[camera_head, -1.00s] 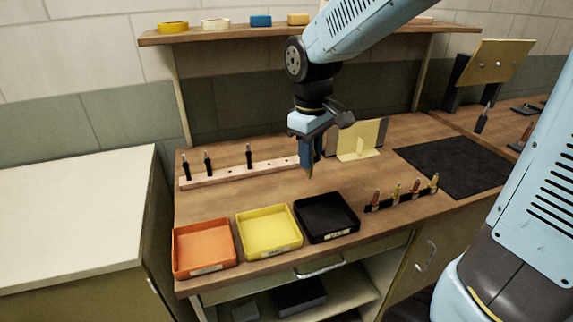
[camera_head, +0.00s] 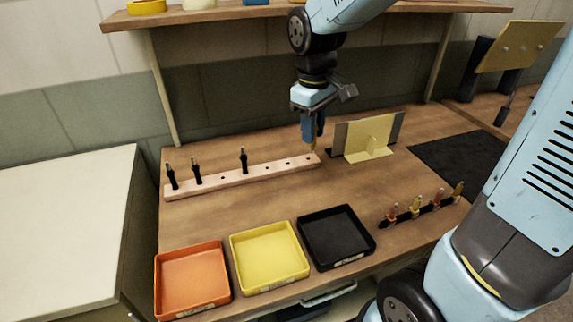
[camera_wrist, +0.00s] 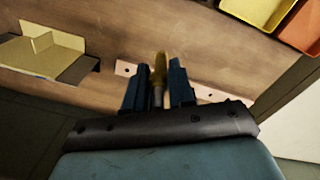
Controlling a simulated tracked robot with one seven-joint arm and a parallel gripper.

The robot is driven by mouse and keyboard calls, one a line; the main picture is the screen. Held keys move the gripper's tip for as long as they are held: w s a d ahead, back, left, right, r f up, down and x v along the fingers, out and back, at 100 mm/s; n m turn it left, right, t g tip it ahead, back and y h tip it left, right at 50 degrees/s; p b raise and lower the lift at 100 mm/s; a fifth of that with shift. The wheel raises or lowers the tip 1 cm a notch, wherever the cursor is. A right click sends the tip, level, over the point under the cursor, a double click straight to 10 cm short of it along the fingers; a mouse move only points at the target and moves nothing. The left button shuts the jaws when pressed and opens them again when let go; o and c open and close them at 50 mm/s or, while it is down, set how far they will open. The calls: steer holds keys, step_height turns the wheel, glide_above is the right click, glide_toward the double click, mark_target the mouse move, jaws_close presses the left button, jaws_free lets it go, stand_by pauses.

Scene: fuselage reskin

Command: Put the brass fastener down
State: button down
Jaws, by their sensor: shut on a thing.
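My gripper (camera_head: 312,132) is shut on the brass fastener (camera_head: 313,148), which points down near the right end of the pale wooden strip. In the wrist view the yellowish fastener (camera_wrist: 159,66) sits between the two dark blue fingers (camera_wrist: 158,84), with part of the strip behind it. The fingers hide the fastener's upper part in the body camera view. I cannot tell whether its tip touches anything.
The pale strip (camera_head: 230,180) has holes and several black-handled pins at left. Orange (camera_head: 190,247), yellow (camera_head: 263,228) and black (camera_head: 333,210) trays line the front. A black rack (camera_head: 424,213) holds several coloured fasteners. A cream bracket (camera_head: 371,152) stands right of my gripper. The middle bench is clear.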

steer(key=shift+s+a, duration=0.1)
steer(key=shift+a, duration=0.15)
steer(key=shift+w+a+f, duration=0.1)
steer(key=shift+w+f, duration=0.05)
steer(key=shift+w, duration=0.05)
steer(key=shift+w+a+f, duration=0.65)
steer(key=shift+w+f, duration=1.45)
steer(key=shift+w, duration=0.05)
steer(key=shift+w+a+f, duration=0.65)
steer(key=shift+w+f, duration=1.5)
steer(key=shift+w+a+f, duration=0.65)
steer(key=shift+w+f, duration=1.45)
steer(key=shift+w, duration=0.05)
steer(key=shift+f, duration=0.6)
steer(key=c, duration=1)
jaws_free()
steer(key=shift+o, duration=0.2)
